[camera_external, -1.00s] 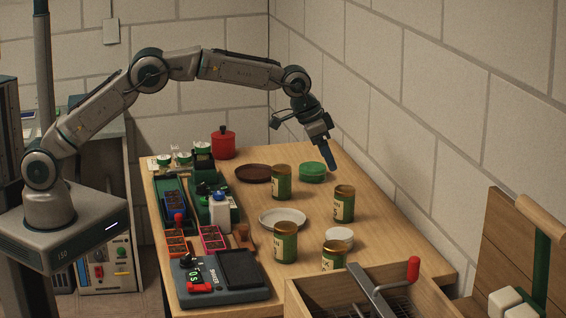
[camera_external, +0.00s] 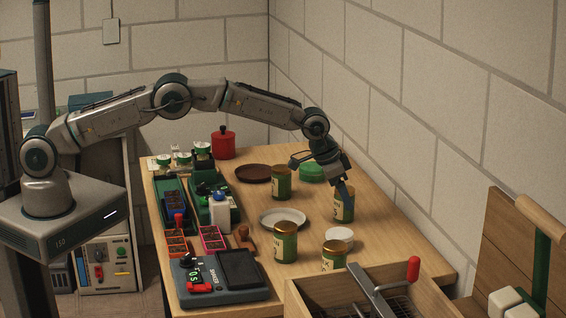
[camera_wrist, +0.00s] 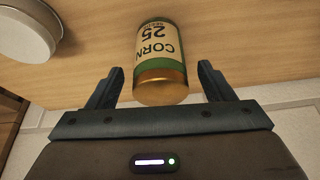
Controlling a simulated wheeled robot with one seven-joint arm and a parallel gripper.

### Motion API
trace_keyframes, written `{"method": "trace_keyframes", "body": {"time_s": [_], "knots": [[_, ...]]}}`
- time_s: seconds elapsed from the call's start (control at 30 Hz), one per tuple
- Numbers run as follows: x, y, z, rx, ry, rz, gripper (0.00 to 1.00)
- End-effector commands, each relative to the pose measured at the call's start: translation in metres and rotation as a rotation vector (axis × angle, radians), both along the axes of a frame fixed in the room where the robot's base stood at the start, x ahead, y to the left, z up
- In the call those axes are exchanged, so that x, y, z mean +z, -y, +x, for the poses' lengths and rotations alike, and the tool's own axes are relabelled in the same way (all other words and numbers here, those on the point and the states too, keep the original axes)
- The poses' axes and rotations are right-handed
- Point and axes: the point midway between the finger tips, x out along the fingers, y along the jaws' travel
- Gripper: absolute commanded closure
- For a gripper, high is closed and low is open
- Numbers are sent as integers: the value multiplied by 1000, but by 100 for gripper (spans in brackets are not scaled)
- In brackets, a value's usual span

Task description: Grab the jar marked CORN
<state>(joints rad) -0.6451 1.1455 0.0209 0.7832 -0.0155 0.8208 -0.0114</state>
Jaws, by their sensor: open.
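The jar marked CORN is green with a gold lid and a cream label. In the wrist view the CORN jar (camera_wrist: 158,55) shows its label upside down, reading CORN and 25, between and just beyond my fingertips. In the outside view the CORN jar (camera_external: 344,209) stands at the right of the table, its top partly hidden by my gripper (camera_external: 342,187). My open gripper (camera_wrist: 160,82) has one finger on each side of the lid end, with gaps visible on both sides.
Similar jars stand nearby: one behind left (camera_external: 281,183), one in front left (camera_external: 285,243), one in front (camera_external: 334,256). A white dish (camera_external: 340,237) is close in front. A green round item (camera_external: 312,172) lies behind. A wooden crate (camera_external: 300,293) stands at the front.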

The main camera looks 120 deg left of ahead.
Motion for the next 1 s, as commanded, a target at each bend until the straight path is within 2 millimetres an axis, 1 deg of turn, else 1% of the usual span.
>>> {"method": "trace_keyframes", "body": {"time_s": [0.07,0.2,0.47,0.5,0.57,0.6,0.63,0.67,1.0], "knots": [[-7,-2,2,0,0,0,25],[-14,-4,4,0,0,0,25],[-15,-4,5,0,1,1,25],[-15,-4,5,0,1,1,36],[-15,-4,5,0,1,1,53],[-15,-4,5,0,1,1,64],[-15,-4,5,0,1,1,72],[-15,-4,5,0,1,1,76],[-12,-4,5,0,2,1,76]]}}
